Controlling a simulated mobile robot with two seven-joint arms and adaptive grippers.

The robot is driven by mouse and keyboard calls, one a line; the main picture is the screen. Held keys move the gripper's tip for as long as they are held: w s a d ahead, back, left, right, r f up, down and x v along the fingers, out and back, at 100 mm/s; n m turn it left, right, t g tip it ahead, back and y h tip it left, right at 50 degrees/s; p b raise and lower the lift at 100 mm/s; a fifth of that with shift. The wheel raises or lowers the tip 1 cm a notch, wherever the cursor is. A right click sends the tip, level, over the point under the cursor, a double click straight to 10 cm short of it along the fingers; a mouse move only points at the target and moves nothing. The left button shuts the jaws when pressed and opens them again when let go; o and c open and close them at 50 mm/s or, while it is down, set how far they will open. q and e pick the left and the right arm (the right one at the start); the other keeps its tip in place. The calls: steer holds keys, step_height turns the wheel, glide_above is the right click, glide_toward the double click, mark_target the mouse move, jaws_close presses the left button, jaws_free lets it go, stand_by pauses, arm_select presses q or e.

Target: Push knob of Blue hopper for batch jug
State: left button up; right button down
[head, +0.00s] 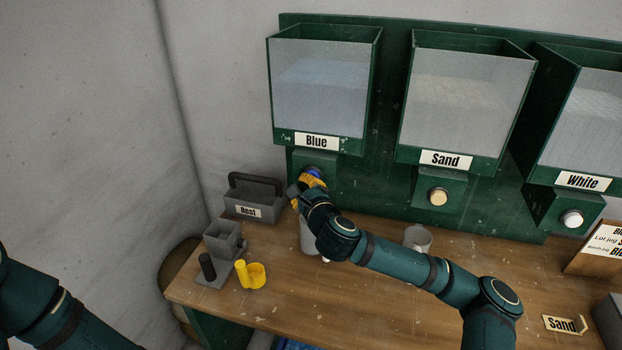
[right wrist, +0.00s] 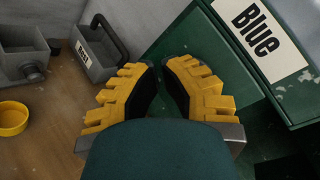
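The Blue hopper (head: 318,90) hangs at the left of the green wall panel, with its blue knob (head: 315,172) below the label. My right gripper (head: 308,183) is at this knob and partly covers it; I cannot tell whether it touches. In the right wrist view its yellow fingers (right wrist: 160,75) are close together, with a narrow gap and nothing visible between them. The knob is hidden there. A pale jug (head: 307,238) stands below the Blue hopper, partly behind my right arm. Another pale jug (head: 418,237) stands below the Sand hopper. I cannot read which is the batch jug. My left gripper is out of view.
The Sand hopper (head: 465,95) and White hopper (head: 595,120) hang to the right, with their own knobs. A grey "Rest" caddy (head: 252,204), a grey holder (head: 222,245) and a yellow cup (head: 251,276) are at the left.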

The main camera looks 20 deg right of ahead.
steer(key=shift+w+d, duration=0.35)
steer(key=shift+w, duration=0.1)
stand_by(0.6)
steer(key=shift+s, duration=0.1)
steer(key=shift+s+a, duration=0.8)
steer(key=shift+s, duration=0.25)
steer(key=shift+s+a+p, duration=0.35)
steer(key=shift+s+a, duration=0.35)
steer(key=shift+s, duration=0.35)
steer(key=shift+s+a+p, duration=0.3)
steer(key=shift+s+a, duration=0.4)
steer(key=shift+s, duration=0.3)
